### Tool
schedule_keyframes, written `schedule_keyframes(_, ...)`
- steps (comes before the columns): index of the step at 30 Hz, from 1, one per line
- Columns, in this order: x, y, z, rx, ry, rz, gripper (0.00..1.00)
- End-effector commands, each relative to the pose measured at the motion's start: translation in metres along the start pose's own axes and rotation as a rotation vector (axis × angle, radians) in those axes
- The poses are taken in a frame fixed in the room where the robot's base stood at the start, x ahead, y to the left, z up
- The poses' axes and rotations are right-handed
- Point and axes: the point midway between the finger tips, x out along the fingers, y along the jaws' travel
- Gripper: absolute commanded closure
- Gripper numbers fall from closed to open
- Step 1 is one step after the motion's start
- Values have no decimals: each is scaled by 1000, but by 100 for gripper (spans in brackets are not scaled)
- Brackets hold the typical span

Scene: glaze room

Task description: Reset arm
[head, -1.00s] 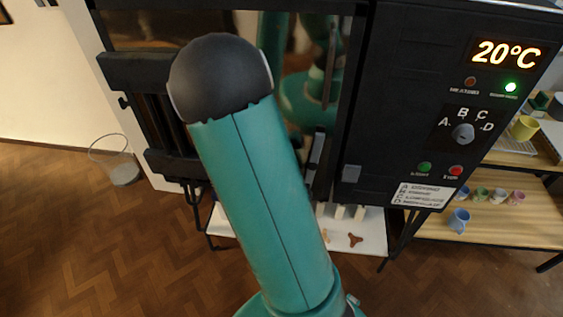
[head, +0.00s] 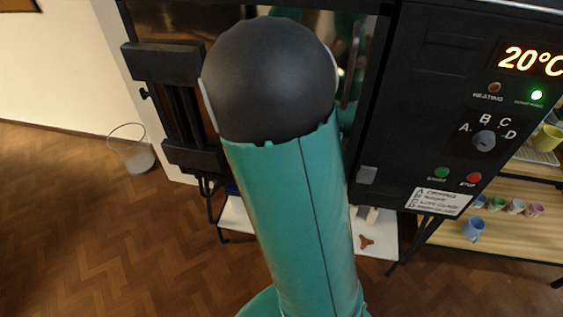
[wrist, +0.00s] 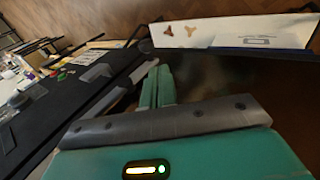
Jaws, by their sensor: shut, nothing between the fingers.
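My arm, teal with a black rounded joint, fills the middle of the head view and covers much of the kiln front. My gripper (wrist: 158,72) shows only in the wrist view. Its two teal fingers lie together, shut and empty. In the head view the gripper is hidden or out of frame. The black kiln (head: 400,110) stands behind my arm. Its display (head: 531,61) reads 20°C and a green lamp (head: 536,95) is lit. In the wrist view the dark kiln panel (wrist: 55,125) lies left of the fingers.
A white low shelf (head: 380,245) under the kiln carries a brown three-armed piece (head: 366,242). Wooden shelves (head: 510,232) at the right hold several small cups, including a blue one (head: 473,230). A bucket (head: 138,158) stands at the left. The wooden floor (head: 90,230) at lower left is clear.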

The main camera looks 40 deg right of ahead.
Motion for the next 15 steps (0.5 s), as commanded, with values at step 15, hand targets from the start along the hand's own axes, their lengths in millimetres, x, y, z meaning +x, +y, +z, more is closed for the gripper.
schedule_keyframes(15,-7,0,0,0,1,0,100)
